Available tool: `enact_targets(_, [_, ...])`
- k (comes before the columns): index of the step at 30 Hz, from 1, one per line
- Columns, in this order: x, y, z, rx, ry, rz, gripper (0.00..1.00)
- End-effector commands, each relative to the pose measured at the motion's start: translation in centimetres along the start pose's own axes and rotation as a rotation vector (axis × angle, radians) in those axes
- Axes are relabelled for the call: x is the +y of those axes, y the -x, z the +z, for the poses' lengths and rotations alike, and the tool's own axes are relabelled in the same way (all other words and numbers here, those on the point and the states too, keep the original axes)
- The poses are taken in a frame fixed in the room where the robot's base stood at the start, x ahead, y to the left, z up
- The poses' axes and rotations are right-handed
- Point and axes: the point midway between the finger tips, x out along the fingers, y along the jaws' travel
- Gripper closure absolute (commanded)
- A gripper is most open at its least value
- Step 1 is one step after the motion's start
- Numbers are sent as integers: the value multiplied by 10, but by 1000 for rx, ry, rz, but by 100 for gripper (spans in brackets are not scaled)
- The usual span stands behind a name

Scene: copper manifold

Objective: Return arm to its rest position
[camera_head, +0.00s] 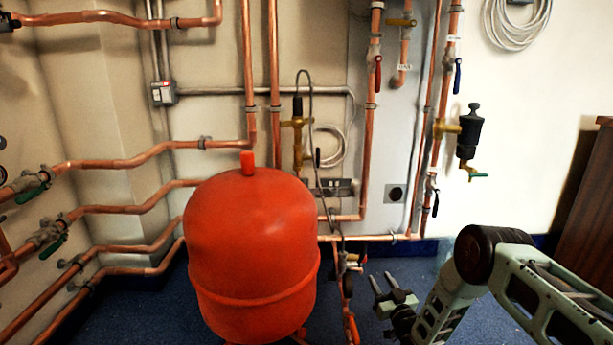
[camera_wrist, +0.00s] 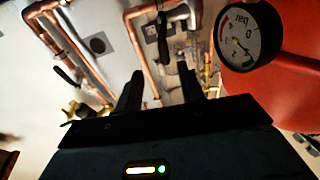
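My gripper (camera_head: 381,279) is low at the right of the red tank in the head view, in front of the wall pipes. My arm comes in from the right edge. In the wrist view, the two dark fingers of my gripper (camera_wrist: 160,82) stand apart with nothing between them. The gripper is open and empty, and it touches nothing that I can see.
The red tank (camera_head: 250,250) stands left of my gripper and fills the right of the wrist view (camera_wrist: 292,88). A round pressure gauge (camera_wrist: 250,36) is close by. Copper pipes (camera_head: 275,80) with valves line the wall. A brown wooden cabinet (camera_head: 590,200) stands far right.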

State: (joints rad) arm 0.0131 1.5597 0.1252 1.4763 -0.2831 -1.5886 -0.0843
Motion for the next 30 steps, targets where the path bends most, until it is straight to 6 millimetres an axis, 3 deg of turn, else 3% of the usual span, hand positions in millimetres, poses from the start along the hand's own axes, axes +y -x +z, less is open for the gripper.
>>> enact_targets(3, [6, -20, -27, -111, 14, -3, 61])
enact_targets(6, [10, -28, -47, -211, 23, -1, 61])
enact_targets(14, [22, -24, -102, -468, 37, 23, 61])
enact_targets(23, [31, 28, -168, -762, 33, 77, 61])
enact_targets(30, [32, 101, -219, -993, 3, 133, 61])
